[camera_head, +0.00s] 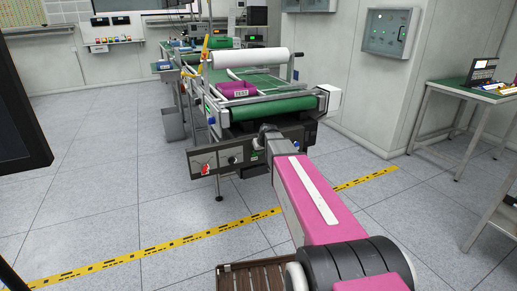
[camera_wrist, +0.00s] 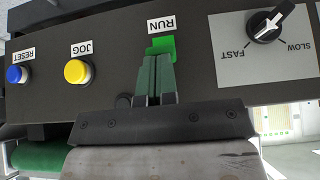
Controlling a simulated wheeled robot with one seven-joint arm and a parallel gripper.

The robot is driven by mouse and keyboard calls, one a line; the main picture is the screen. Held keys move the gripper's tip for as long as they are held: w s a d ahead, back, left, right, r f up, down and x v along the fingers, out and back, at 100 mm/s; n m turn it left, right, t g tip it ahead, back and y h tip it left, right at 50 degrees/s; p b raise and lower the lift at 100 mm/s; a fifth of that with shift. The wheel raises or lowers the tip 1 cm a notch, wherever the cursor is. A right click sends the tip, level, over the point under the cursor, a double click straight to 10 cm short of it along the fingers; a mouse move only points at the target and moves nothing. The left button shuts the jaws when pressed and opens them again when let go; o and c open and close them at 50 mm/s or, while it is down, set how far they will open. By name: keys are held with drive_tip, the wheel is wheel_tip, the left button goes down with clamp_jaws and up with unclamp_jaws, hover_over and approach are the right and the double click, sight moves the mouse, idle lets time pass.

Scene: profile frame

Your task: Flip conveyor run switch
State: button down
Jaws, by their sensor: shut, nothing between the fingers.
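The green run switch (camera_wrist: 164,44) shows in the wrist view on a dark control panel (camera_wrist: 110,45), just below the RUN label, which appears upside down. My gripper (camera_wrist: 157,60) is shut and empty, with its fingertips at the lower part of the switch and covering some of it. I cannot tell whether they touch it. In the head view my arm reaches to the front of the conveyor (camera_head: 285,107), with my gripper at the panel (camera_head: 228,157); the run switch cannot be made out there.
On the panel, a yellow JOG button (camera_wrist: 78,71) and a blue RESET button (camera_wrist: 16,74) are left of the switch. A black speed knob (camera_wrist: 268,25) is at right. A magenta bin (camera_head: 236,90) sits on the conveyor. A table (camera_head: 455,90) stands at right.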

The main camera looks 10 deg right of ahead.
drive_tip(key=f+t, duration=0.1)
drive_tip(key=t, duration=0.1)
drive_tip(key=shift+s+f+t+y, duration=0.3)
drive_tip(key=shift+f+t+y, duration=0.05)
drive_tip(key=shift+t+y, duration=0.05)
drive_tip(key=shift+r, duration=0.2)
drive_tip(key=shift+r, duration=0.65)
